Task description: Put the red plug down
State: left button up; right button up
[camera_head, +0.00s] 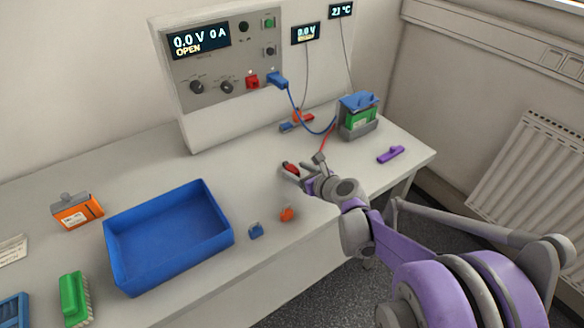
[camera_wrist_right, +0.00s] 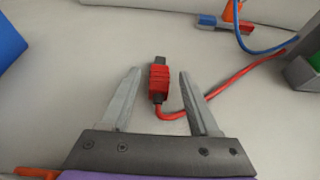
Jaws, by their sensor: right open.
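The red plug (camera_wrist_right: 159,82) lies on the table between the two fingers of my right gripper (camera_wrist_right: 156,95), with a gap on each side. Its red cable curls out behind it to the right. In the head view the red plug (camera_head: 291,168) lies at the tips of my right gripper (camera_head: 301,171), which is open and holds nothing. My left gripper is in neither view.
The cycler panel (camera_head: 180,95) stands behind. A battery holder (camera_head: 358,128) and purple piece (camera_head: 390,155) lie right.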

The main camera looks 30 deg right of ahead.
jog(key=v, duration=0.9)
jog(key=shift+p, duration=0.35)
